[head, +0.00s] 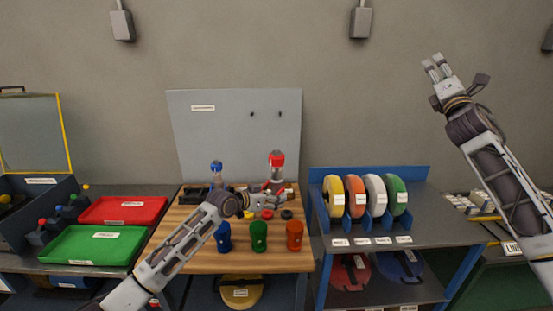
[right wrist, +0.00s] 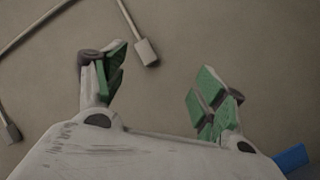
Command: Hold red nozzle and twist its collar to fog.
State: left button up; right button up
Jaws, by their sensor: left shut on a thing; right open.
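The red nozzle (head: 277,158) stands upright at the back right of the wooden bench top, with a red top and a paler body below. My left gripper (head: 275,197) is shut around its lower part, hiding some of it. The collar and its setting are too small to read. My right gripper (head: 437,66) is raised high at the right, far from the nozzle. Its fingers with green pads stand apart and empty in the right wrist view (right wrist: 160,90).
A blue-topped piece (head: 216,168) stands left on the wooden bench (head: 185,257). Blue, green and orange-red cups (head: 294,235) line its front. A grey panel (head: 235,125) stands behind. Coloured reels (head: 355,196) sit on the blue-framed rack at right; red and green trays (head: 95,246) at left.

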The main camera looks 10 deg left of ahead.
jog(key=s+a+r+n+y, duration=0.2)
jog(key=a+r, duration=0.2)
jog(key=a, duration=0.6)
jog(key=a+f+n+g+h, duration=0.1)
jog(key=a+f, duration=0.5)
jog(key=a, duration=0.5)
jog(key=n+g+h, duration=0.3)
jog(key=g+h, duration=0.2)
jog(key=h, duration=0.1)
send_near(273, 161)
jog(key=shift+w+f, duration=0.3)
jog(key=shift+w, duration=0.1)
jog(key=shift+w, duration=0.1)
jog(key=shift+w+d, duration=0.35)
jog(key=shift+w, duration=1.6)
jog(key=shift+w+d, duration=0.4)
jog(key=shift+w, duration=1.55)
jog(key=shift+w+d, duration=0.35)
jog(key=shift+w, duration=1.55)
